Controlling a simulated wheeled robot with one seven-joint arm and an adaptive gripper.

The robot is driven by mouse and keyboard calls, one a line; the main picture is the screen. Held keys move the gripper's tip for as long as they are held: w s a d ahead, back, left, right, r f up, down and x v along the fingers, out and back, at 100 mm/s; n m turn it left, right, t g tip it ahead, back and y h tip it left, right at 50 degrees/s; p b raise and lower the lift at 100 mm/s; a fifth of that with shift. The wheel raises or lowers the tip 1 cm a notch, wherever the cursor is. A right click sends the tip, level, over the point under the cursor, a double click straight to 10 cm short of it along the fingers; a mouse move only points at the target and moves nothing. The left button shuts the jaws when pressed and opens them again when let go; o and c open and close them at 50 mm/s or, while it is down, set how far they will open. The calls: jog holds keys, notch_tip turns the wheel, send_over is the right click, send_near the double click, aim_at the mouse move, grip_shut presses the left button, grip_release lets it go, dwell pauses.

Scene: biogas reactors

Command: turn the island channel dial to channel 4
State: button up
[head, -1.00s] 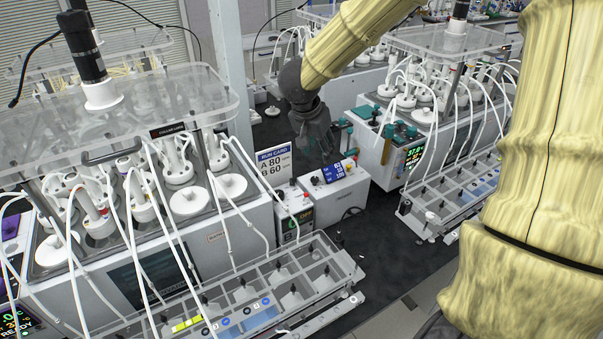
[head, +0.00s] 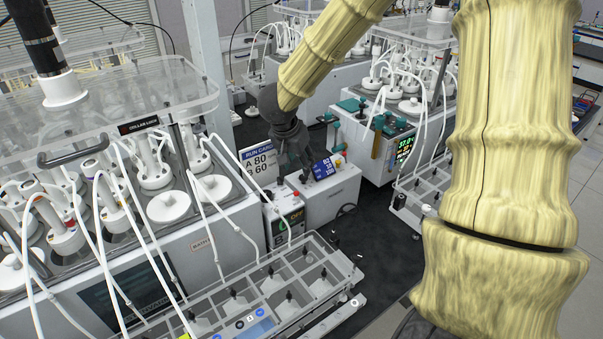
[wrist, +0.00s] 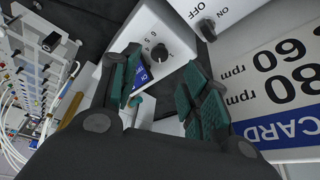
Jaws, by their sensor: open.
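The channel dial (wrist: 158,53) is a small black round knob on a white panel with printed numbers, seen in the wrist view; 5 and 6 are readable nearby. Its pointer setting is too small to tell. My gripper (wrist: 162,64) is open, its teal-padded fingers spread to either side of the dial in this view. I see no contact with it. In the head view my gripper (head: 293,175) hangs over the white box (head: 332,200) with a blue display (head: 324,168) and hides part of its top. The dial cannot be made out there.
A white unit with an OFF/ON switch (wrist: 207,28) is beside the dial. The run card (head: 258,163) reads A 80, B 60 and stands close to my gripper. Reactor baths (head: 150,250) with tubes stand left; a clear-compartment rack (head: 290,290) is in front.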

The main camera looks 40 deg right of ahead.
aim_at(302, 178)
jog(key=shift+x, duration=3.2)
grip_shut()
jog(key=m+p, duration=0.1)
jog(key=p, duration=0.1)
jog(key=shift+r+p, duration=0.25)
jog(key=shift+p, duration=0.1)
jog(key=shift+m+g+p, duration=0.5)
jog(key=shift+m+p, duration=0.1)
jog(key=shift+p, duration=0.2)
jog(key=shift+w+f+m+p, duration=0.1)
jog(key=shift+f+m+p, duration=0.1)
jog(key=shift+m+p, duration=0.3)
grip_release()
